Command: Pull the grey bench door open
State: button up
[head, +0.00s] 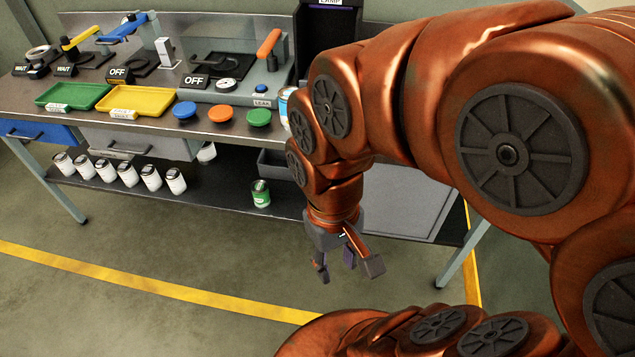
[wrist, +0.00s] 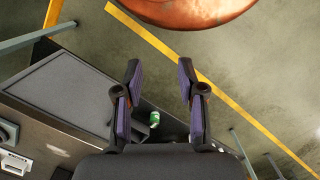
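The grey bench door (head: 405,203) is a flat panel under the right end of the bench, partly hidden behind my arm in the head view. A grey panel in a dark frame, which looks like this door, shows at left in the wrist view (wrist: 70,92). I cannot make out a handle on it or tell for sure whether it is shut. My gripper (head: 347,272) is in front of the bench, pointing down, its fingers apart and empty. In the wrist view the gripper's (wrist: 160,68) two padded fingers stand wide apart, with no contact with the door visible.
The bench top (head: 215,130) holds trays, coloured buttons and devices. Several white jars (head: 128,174) and a green can (head: 261,193) stand on the lower shelf. A bench leg (head: 462,255) stands right of the door. The floor in front, with yellow lines (head: 150,283), is clear.

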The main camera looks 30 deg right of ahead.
jog(key=w+d+f+m+t+b, duration=0.1)
jog(key=w+d+f+b, duration=0.2)
jog(key=w+f+b, duration=0.3)
jog(key=w+d+f+m+t+h+b, duration=0.1)
jog(key=w+d+f+b, duration=0.2)
jog(key=w+f+b, duration=0.35)
jog(key=w+d+f+m+t+b, duration=0.15)
jog(key=w+f+b, duration=0.25)
jog(key=w, duration=0.4)
jog(key=shift+w+d+f+m+t+h+b, duration=0.2)
jog(key=shift+w+d+f+m+t+b, duration=0.15)
jog(key=shift+w+d+f+b, duration=2.65)
jog(key=shift+w+d+f+m+t+h+b, duration=0.3)
jog(key=shift+w+d+f+b, duration=1.2)
jog(key=shift+w+d+f, duration=1.75)
jog(key=shift+w+d+f+m+t+h+b, duration=0.1)
jog(key=shift+w+d+f+m+t+b, duration=0.3)
jog(key=shift+w+d+f+b, duration=2.7)
jog(key=shift+s+a+f+p, duration=0.45)
jog(key=shift+s+a+f, duration=0.05)
jog(key=shift+a, duration=0.15)
jog(key=shift+s+a+f+p, duration=0.4)
jog(key=shift+s+a+f, duration=0.1)
jog(key=shift+a, duration=0.1)
jog(key=shift+c, duration=0.3)
grip_shut()
